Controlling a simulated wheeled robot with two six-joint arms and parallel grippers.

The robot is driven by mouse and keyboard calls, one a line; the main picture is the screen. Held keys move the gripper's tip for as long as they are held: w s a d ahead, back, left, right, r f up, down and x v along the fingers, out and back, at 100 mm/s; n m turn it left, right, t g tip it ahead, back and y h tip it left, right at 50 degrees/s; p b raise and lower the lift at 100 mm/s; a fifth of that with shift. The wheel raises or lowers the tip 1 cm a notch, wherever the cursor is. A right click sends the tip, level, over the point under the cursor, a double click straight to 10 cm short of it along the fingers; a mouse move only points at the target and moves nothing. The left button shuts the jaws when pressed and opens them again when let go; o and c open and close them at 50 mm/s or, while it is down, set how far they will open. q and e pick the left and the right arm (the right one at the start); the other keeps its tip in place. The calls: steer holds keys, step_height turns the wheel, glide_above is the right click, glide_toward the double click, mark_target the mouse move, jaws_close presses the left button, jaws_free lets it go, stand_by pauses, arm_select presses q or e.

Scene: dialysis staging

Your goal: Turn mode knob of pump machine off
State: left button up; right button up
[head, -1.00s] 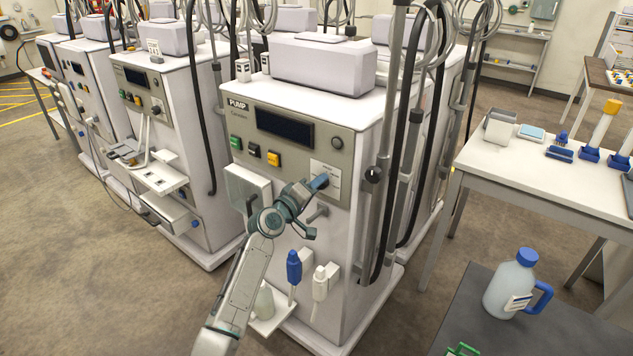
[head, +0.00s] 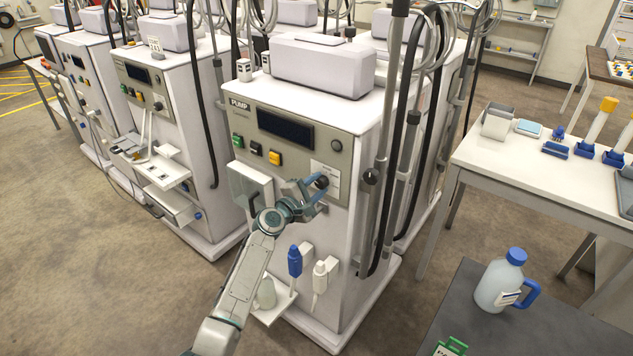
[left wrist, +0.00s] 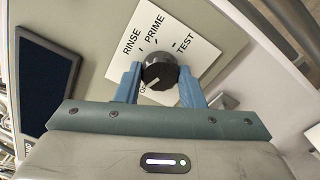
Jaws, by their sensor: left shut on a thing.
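The pump machine (head: 300,225) is a tall white cabinet with a grey front panel marked PUMP. Its mode knob (head: 321,182) is black and round, set on a white label plate low on the panel's right side. In the left wrist view the knob (left wrist: 159,72) sits between the two blue fingers, with RINSE, PRIME and TEST printed around it. A fourth word, starting with O, is partly hidden. The knob's white mark points down-left, towards that word. My left gripper (head: 314,187) is shut on the knob. My right gripper is not in view.
The panel also has a dark screen (head: 285,126) and green, black and yellow buttons. A grey pole with hoses (head: 372,150) stands at the machine's right edge. Blue (head: 295,260) and white connectors hang below my gripper. A dark table with a jug (head: 503,282) is at the lower right.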

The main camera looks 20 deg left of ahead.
arm_select(q)
steer(key=shift+n+p, duration=0.75)
steer(key=shift+n, duration=0.95)
steer(key=o, duration=1)
steer(key=v, duration=1)
steer(key=shift+s+b, duration=0.35)
steer(key=shift+b, duration=0.05)
steer(key=shift+a, duration=0.15)
